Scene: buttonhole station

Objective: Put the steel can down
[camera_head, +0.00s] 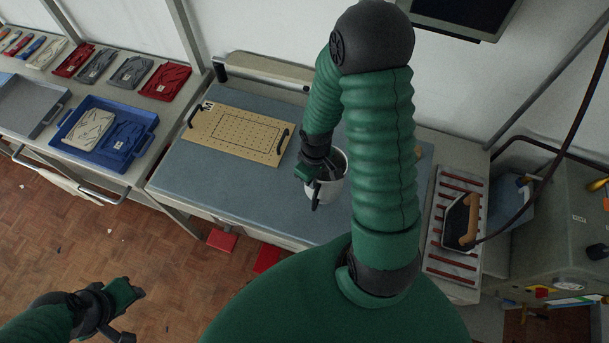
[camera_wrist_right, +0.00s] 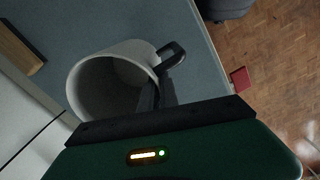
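The steel can (camera_head: 335,183) is a pale grey, open-topped can over the blue-grey worktop (camera_head: 235,195). In the right wrist view, the can (camera_wrist_right: 85,88) shows its open mouth and empty-looking inside. My right gripper (camera_head: 314,186) is at the can's rim, with one dark finger down its outer wall. In the right wrist view, the fingers appear to pinch the wall. I cannot tell whether the can's base touches the worktop. My left gripper (camera_head: 125,312) hangs over the floor at lower left, away from the can; its finger opening is unclear.
A tan board with black handles (camera_head: 238,133) lies left of the can. A blue tray (camera_head: 104,137) with folded items stands on the left bench. A striped rack with an iron (camera_head: 460,220) is at right. The worktop's front left is clear.

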